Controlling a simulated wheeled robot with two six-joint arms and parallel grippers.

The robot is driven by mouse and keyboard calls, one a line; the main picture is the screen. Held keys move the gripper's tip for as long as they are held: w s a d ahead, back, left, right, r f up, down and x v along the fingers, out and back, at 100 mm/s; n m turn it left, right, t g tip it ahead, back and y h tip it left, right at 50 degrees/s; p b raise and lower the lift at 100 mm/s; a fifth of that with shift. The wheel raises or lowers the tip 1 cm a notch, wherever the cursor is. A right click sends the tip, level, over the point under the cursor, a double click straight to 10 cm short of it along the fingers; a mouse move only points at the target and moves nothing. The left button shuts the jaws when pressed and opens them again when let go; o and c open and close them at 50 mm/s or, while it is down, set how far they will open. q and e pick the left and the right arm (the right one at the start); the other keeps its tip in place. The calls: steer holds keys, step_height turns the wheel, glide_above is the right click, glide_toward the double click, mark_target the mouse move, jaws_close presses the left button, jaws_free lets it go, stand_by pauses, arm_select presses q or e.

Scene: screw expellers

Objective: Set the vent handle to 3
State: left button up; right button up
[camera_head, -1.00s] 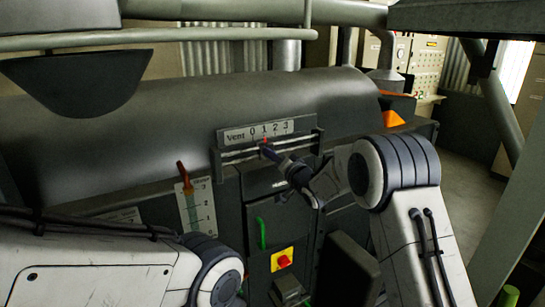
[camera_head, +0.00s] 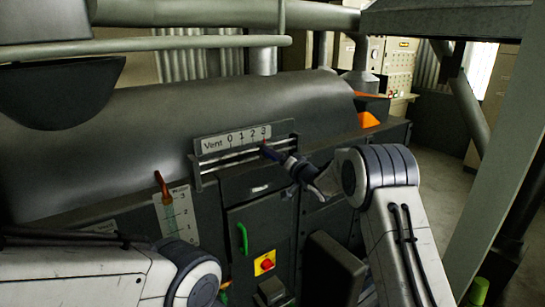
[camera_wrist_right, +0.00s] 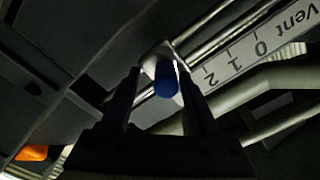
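The Vent scale (camera_head: 232,139), a pale plate marked 0 to 3, sits on the front of the dark machine. The red pointer of the vent handle shows at or very near the 3 mark in the head view. The blue vent handle (camera_wrist_right: 166,80) stands between the fingers of my right gripper (camera_wrist_right: 160,75) (camera_head: 270,153) in the right wrist view. The fingers are apart, with a gap on the handle's left; the right finger is against or very close to it. The 3 is hidden in the wrist view. My left arm shows at lower left, its gripper out of view.
Slide rails (camera_head: 235,160) run below the scale. A second scale with an orange-red lever (camera_head: 162,186) is at left. Below are a green handle (camera_head: 242,238) and a red knob on a yellow plate (camera_head: 265,263). A grey post (camera_head: 500,170) stands at right.

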steer(key=shift+a, duration=0.1)
steer(key=shift+s, duration=0.1)
steer(key=shift+s+b, duration=0.2)
steer(key=shift+b, duration=0.1)
steer(key=b+v, duration=0.4)
steer(key=v, duration=0.6)
